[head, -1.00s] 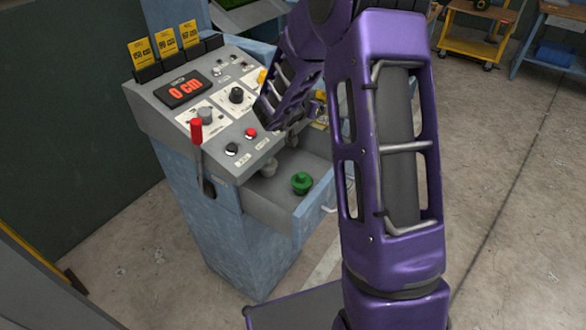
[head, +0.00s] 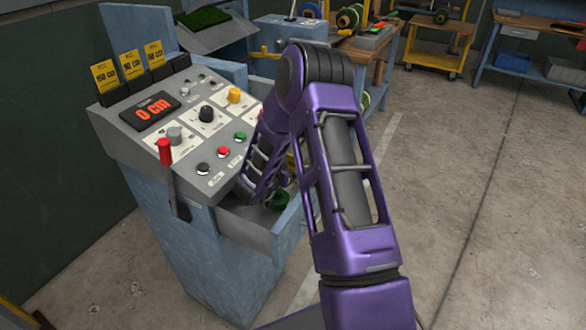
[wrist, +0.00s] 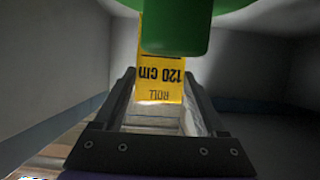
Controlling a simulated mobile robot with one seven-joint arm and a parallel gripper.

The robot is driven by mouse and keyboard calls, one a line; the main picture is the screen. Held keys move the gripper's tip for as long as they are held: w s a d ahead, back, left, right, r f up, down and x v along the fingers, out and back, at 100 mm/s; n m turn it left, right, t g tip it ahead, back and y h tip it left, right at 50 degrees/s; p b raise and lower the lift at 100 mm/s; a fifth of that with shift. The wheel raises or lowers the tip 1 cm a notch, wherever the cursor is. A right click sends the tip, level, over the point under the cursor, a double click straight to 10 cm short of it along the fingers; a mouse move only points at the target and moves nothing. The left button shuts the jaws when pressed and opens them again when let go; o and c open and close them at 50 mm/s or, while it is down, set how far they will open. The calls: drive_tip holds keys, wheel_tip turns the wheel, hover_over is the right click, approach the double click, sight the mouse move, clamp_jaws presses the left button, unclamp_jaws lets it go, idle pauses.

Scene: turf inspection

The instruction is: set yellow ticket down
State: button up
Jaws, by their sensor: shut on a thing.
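The yellow ticket (wrist: 161,88) reads "ROLL 120 cm", upside down in the wrist view. My gripper (wrist: 160,76) is shut on it, with the ticket between its two dark fingers. The ticket's far end passes behind a green object (wrist: 175,32) that fills the top of the wrist view. In the head view my arm comes down over the open drawer (head: 248,229) of the blue console and hides my gripper. A green knob-like piece (head: 281,199) shows in the drawer beside my arm.
Grey walls rise on both sides in the wrist view. The console's sloped panel (head: 150,133) carries buttons, knobs, a "0 cm" display (head: 152,108) and a red-handled lever (head: 165,152). Three yellow tickets (head: 129,63) stand in black holders at its top.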

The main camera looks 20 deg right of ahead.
drive_tip(key=shift+f, duration=0.15)
drive_tip(key=shift+f, duration=0.15)
drive_tip(key=o, duration=1.2)
drive_tip(key=shift+o, duration=0.2)
drive_tip(key=shift+s+a+r, duration=0.1)
drive_tip(key=shift+a+r, duration=0.1)
drive_tip(key=shift+r, duration=0.1)
drive_tip(key=v, duration=0.7)
